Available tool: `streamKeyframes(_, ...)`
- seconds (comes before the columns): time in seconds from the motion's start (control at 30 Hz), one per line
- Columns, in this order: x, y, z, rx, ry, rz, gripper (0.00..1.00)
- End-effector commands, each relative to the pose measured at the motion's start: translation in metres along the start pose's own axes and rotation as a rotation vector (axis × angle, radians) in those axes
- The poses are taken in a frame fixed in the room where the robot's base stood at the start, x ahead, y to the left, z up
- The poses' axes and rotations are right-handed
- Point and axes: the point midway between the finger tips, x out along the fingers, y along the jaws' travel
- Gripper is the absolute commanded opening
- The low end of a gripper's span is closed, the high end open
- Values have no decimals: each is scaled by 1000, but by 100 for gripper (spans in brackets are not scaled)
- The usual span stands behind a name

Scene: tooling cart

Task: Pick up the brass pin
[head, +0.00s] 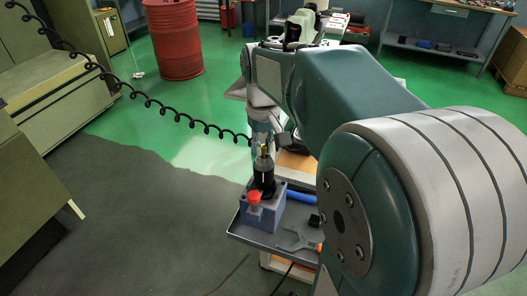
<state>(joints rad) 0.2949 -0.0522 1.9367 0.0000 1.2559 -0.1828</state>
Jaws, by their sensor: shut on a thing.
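The brass pin (264,151) shows as a small brass-coloured spot in the head view, just above a black cylindrical piece on the cart. My gripper (263,147) points down over the blue-grey block (270,212) and is shut on the pin. The fingers and part of the arm hide most of the pin. I cannot tell whether its lower end touches the black piece (264,177).
The grey cart tray (243,232) holds the block, a red knob (254,197), a blue cylinder (301,197) and a grey wrench-like tool (296,240). A black coiled cable (150,103) hangs at left. A red barrel (174,40) stands behind on open green floor.

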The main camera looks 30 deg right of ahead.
Motion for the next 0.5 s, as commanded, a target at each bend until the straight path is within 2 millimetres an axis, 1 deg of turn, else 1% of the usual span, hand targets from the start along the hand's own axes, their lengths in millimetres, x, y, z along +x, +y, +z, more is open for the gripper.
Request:
streamKeyframes(0.27,-2,0,0,0,-2,0,0)
streamKeyframes(0.37,-9,0,0,0,0,0,0)
streamKeyframes(0.5,-27,0,-1,0,2,0,0)
